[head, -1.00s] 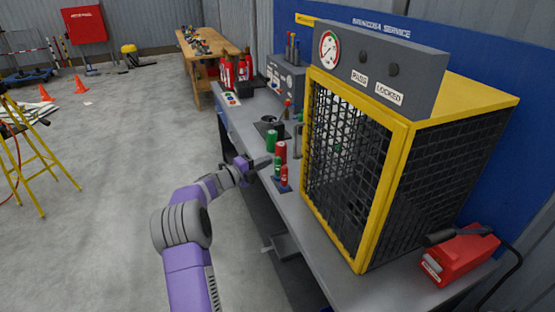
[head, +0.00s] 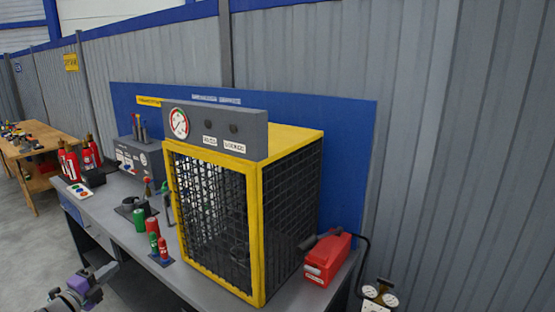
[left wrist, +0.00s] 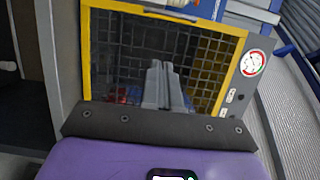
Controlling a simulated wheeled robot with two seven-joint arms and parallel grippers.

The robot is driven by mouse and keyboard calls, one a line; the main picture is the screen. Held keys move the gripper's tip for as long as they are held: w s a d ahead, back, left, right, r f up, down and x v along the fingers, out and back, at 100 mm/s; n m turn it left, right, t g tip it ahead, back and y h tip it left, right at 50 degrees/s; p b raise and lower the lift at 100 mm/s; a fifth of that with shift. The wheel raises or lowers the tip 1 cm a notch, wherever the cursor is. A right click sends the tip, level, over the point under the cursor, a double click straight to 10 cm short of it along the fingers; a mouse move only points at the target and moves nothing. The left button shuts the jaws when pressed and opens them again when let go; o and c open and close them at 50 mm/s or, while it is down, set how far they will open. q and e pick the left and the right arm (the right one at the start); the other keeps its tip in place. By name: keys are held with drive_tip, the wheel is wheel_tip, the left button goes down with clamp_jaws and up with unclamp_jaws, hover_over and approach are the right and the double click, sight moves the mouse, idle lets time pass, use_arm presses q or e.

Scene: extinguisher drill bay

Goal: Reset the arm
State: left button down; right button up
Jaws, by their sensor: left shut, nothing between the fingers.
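My left arm shows at the lower left corner of the head view, with its purple wrist and grey gripper (head: 106,271) in front of the bench's front edge. In the left wrist view the two grey fingers (left wrist: 164,70) lie together, shut with nothing between them. Behind them in that view is the yellow-framed mesh cage (left wrist: 215,62), apart from the fingers as far as I can tell. In the head view the cage (head: 257,230) stands on the bench, its yellow-framed mesh front closed. My right gripper is in neither view.
Red extinguishers (head: 68,162) stand at the far end. Open floor (head: 35,250) lies left.

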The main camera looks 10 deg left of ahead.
use_arm(q)
drive_tip(key=w+d+f+n+y, duration=0.2)
drive_tip(key=w+d+f+n, duration=0.3)
drive_tip(key=d+f+n, duration=0.5)
drive_tip(key=s+d+f+n+g, duration=0.2)
drive_tip(key=d+f+n+g, duration=0.1)
drive_tip(key=d+f, duration=0.5)
drive_tip(key=s+d+f+n+g, duration=0.25)
drive_tip(key=d+f, duration=0.35)
drive_tip(key=f, duration=0.3)
drive_tip(key=s+d+f+n+g+h, duration=0.2)
drive_tip(key=s+d+f+n+g, duration=0.25)
drive_tip(key=s+d+f, duration=0.6)
drive_tip(key=s+d+n+g, duration=0.1)
drive_tip(key=s+d+g, duration=0.2)
drive_tip(key=s, duration=0.6)
drive_tip(key=s+d+f+n+g, duration=0.1)
drive_tip(key=s+d+g, duration=0.3)
drive_tip(key=s+d, duration=0.4)
drive_tip(key=shift+s+d+f+n+h, duration=0.3)
drive_tip(key=shift+s+n+h, duration=0.1)
drive_tip(key=shift+s, duration=0.5)
